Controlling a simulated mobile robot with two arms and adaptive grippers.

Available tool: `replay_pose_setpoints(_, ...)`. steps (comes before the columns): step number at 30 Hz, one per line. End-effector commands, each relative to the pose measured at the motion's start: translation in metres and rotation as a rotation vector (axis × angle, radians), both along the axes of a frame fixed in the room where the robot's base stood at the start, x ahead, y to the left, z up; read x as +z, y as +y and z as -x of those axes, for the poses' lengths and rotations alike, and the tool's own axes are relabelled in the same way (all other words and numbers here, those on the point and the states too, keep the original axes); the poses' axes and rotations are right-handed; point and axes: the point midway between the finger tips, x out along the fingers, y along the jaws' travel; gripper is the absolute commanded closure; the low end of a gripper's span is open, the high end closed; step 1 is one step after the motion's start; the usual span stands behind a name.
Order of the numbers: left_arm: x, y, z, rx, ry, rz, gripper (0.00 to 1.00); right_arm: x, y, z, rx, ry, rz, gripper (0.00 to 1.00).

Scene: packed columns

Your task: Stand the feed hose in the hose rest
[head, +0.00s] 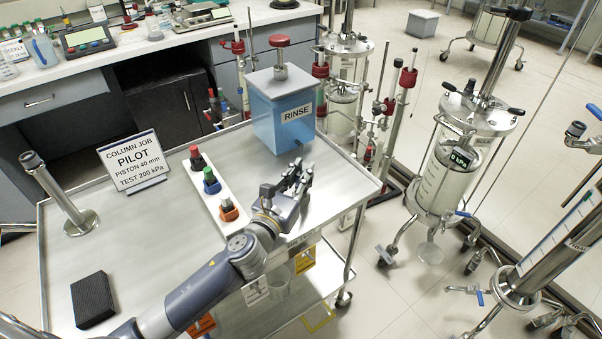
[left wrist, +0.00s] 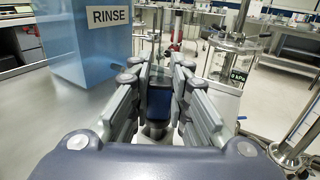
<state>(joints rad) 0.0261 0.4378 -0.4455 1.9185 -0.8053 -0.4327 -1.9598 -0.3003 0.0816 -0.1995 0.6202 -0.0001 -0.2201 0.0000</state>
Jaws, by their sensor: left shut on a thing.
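My left gripper (head: 296,186) is over the right front part of the steel cart top, in front of the blue RINSE tank. In the left wrist view its fingers (left wrist: 158,75) are shut on a dark blue piece with a metal lower part (left wrist: 158,103). I cannot tell whether this piece is the end of the feed hose; no hose length shows clearly. A metal post on a round base (head: 82,222), with a dark collar at its top, stands at the cart's left; it may be the hose rest. My right gripper is not in view.
The RINSE tank (head: 283,112) stands at the cart's back right. A white strip (head: 206,186) holds red, blue and orange fittings. A PILOT sign (head: 133,160) and a black block (head: 93,299) are on the cart (head: 135,228). Its middle left is clear. Glass columns (head: 440,175) stand right.

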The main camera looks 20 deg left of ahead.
Motion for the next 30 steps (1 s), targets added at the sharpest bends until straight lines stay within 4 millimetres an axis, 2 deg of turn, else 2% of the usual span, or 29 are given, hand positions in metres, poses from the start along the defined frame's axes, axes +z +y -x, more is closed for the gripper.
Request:
replay_pose_setpoints(9,-0.009,0.0,0.0,0.0,0.0,0.0,1.0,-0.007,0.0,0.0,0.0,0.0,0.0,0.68)
replay_pose_setpoints(10,-0.008,0.0,0.0,0.0,0.0,0.001,0.76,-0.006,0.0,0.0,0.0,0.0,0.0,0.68)
replay_pose_setpoints(12,-0.007,0.0,0.0,0.0,0.0,0.001,0.61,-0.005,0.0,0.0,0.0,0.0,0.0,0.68)
replay_pose_setpoints(23,-0.008,0.0,0.001,0.0,0.001,0.0,0.6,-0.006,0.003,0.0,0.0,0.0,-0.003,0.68)
replay_pose_setpoints(26,-0.008,0.001,0.008,0.0,0.002,0.001,0.6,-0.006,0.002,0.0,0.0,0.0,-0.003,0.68)
replay_pose_setpoints(30,-0.009,0.004,0.029,0.0,0.004,-0.001,0.6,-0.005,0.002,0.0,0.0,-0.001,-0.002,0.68)
